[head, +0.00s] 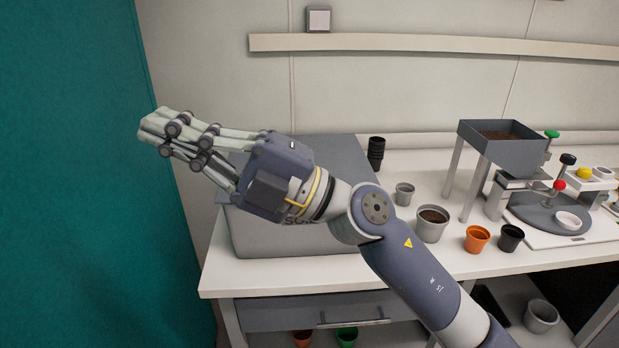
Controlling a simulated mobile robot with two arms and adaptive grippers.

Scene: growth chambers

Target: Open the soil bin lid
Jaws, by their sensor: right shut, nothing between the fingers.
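The soil bin (290,240) is a grey box at the left end of the white bench. Its lid (335,146) looks closed, as a flat grey top at the back of the box. My right arm crosses in front of the bin and hides much of its front, its lettering and part of the lid. My right gripper (152,127) is shut and empty. It points left, in front of and beyond the bin's left edge, near the teal wall. I cannot tell if the arm touches the bin. My left gripper is not in view.
The white bench (380,270) carries black stacked pots (376,153), a grey pot (432,226), an orange pot (477,239) and a black pot (510,238). A soil hopper (500,150) stands at the right. A teal panel (80,180) bounds the left. A drawer (310,312) lies below.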

